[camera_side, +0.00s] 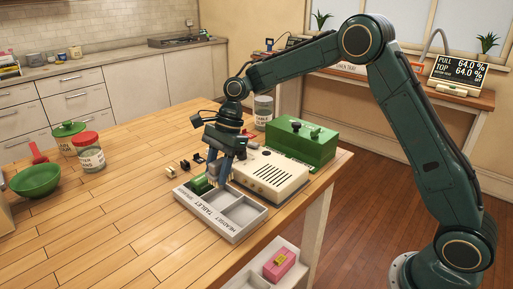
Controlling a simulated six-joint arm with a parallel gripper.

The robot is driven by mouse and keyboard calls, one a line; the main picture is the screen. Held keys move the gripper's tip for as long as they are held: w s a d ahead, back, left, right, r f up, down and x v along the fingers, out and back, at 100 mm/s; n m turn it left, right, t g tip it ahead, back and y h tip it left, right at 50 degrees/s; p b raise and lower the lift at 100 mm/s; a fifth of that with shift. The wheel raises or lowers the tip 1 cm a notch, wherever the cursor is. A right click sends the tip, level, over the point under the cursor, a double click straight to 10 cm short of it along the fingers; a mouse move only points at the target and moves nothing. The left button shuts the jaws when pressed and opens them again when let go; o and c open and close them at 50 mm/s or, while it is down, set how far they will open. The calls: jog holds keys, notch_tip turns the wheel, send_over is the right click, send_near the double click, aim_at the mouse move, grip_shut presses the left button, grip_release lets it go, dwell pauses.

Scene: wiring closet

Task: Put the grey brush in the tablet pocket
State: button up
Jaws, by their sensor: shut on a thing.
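A light grey tray (238,236) with several pockets lies near the table's front edge. Its rim is lettered, and I can read HEADSET and TABLET. The tablet pocket (228,203) seems to be the middle one, and its floor looks bare where I see it. My gripper (219,183) points down over the tray's back left part. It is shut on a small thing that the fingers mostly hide. I cannot make out whether it is the grey brush, and I see no brush clearly elsewhere. A green thing (200,186) sits at the tray's left end pocket, beside my fingers.
A cream box with a grille (270,172) and a green box (301,142) stand close behind the tray. Small dark items (186,165) lie behind left. A green bowl (36,180) and jars (88,151) stand far left. The table's left front is clear.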

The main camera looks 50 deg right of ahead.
jog(key=shift+f, duration=1.4)
jog(key=shift+f, duration=0.1)
jog(key=shift+f, duration=2)
jog(key=shift+f, duration=0.1)
jog(key=o, duration=0.9)
jog(key=shift+o, duration=0.2)
jog(key=v, duration=1.2)
